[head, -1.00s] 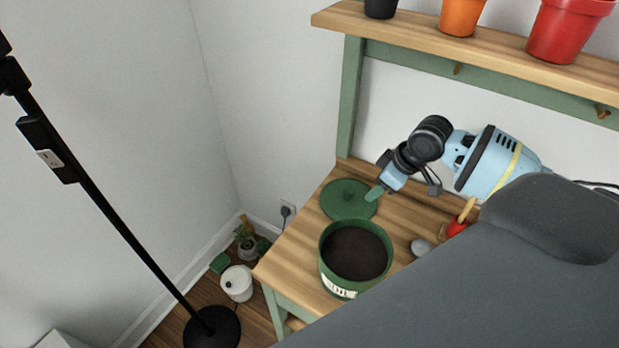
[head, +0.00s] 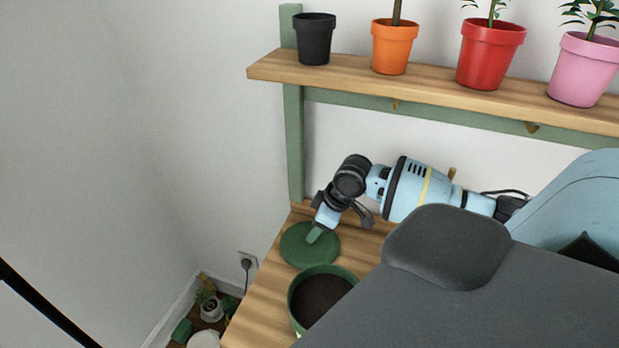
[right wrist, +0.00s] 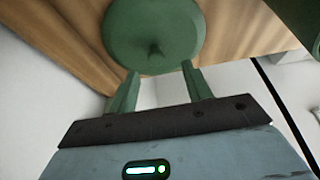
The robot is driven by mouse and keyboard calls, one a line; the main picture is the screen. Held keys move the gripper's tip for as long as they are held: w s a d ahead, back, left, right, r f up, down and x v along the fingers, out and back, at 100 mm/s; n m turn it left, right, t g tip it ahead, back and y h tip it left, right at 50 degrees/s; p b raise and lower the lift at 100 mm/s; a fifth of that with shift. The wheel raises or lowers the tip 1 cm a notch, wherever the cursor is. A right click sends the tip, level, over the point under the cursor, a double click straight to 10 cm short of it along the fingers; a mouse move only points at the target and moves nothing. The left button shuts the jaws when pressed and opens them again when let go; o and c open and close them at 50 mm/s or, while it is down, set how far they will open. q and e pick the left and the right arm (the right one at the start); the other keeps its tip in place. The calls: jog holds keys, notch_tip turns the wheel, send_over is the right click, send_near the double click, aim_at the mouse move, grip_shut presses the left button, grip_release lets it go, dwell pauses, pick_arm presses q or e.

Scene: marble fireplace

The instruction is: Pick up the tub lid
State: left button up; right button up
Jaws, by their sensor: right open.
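The green round tub lid (head: 296,250) lies flat on the wooden bench, its small knob partly hidden by my gripper in the head view. In the right wrist view the lid (right wrist: 155,32) shows ahead of the fingers, knob facing me. My right gripper (head: 313,237) is at the lid; its two green fingers (right wrist: 160,71) are spread apart with nothing between them, the knob a little ahead. Whether a fingertip touches the lid I cannot tell. The green tub (head: 292,308), full of dark soil, stands just in front of the lid. My left gripper is out of view.
A shelf (head: 345,80) above the bench holds black (head: 314,40), orange (head: 390,48), red (head: 490,55) and pink (head: 583,70) pots. The bench (head: 258,305) ends at the left, with floor below. A black pole (head: 40,305) stands at lower left.

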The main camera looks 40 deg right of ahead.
aim_at(301, 254)
jog(key=x, duration=0.4)
jog(key=shift+w+d+f, duration=0.15)
jog(key=shift+w+f, duration=0.05)
jog(key=shift+f, duration=0.1)
